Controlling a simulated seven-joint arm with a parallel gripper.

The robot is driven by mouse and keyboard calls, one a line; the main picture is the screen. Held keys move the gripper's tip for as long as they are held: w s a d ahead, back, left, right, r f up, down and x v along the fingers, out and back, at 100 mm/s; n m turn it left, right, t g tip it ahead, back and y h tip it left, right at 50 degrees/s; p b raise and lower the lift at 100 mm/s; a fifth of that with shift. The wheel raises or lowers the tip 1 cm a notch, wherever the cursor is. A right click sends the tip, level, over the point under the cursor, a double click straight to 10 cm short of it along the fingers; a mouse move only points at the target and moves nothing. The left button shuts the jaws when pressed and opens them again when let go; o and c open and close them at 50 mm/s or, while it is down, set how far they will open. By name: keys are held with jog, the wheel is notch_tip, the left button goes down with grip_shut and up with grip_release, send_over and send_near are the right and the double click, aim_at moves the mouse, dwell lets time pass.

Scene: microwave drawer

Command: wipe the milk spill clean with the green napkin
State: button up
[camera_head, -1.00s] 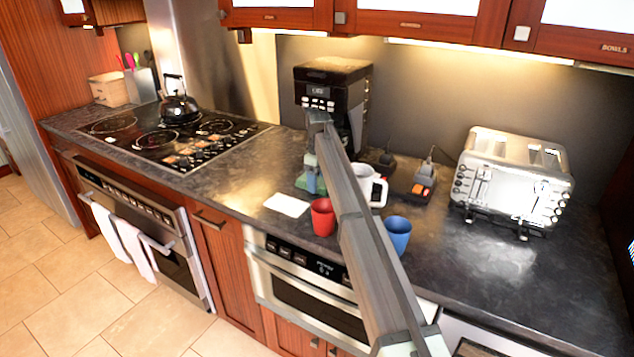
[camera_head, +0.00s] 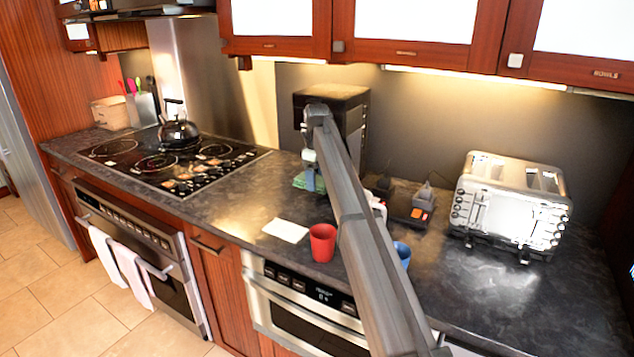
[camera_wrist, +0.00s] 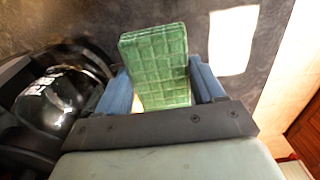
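The green napkin (camera_head: 303,180) lies folded on the dark counter in front of the coffee maker. It also shows in the wrist view (camera_wrist: 157,65), tilted a little, between and beyond my fingertips. My gripper (camera_head: 311,182) points down at it; its blue fingers (camera_wrist: 163,80) stand wide apart, one on each side of the napkin. A small gap shows by the left finger; contact on the right is unclear. The white milk spill (camera_head: 285,230) is a flat patch on the counter, nearer the front edge; it also shows in the wrist view (camera_wrist: 233,40).
A red cup (camera_head: 322,243) stands right of the spill. A blue cup (camera_head: 402,254) and a white mug (camera_head: 378,208) are partly hidden by my arm. The coffee maker (camera_head: 333,100) is close behind the gripper. A toaster (camera_head: 512,205) stands at right; a stove with a kettle (camera_head: 178,127) at left.

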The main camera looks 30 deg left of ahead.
jog(key=c, duration=0.4)
jog(key=s+a, duration=0.3)
jog(key=s, duration=0.1)
jog(key=s+a+f, duration=0.1)
jog(key=s+a, duration=0.2)
jog(key=s, duration=0.1)
jog(key=s+a+f, duration=0.1)
jog(key=s+a, duration=0.2)
jog(key=s, duration=0.2)
jog(key=shift+a+f, duration=0.1)
jog(key=shift+a, duration=0.1)
jog(key=shift+c, duration=0.2)
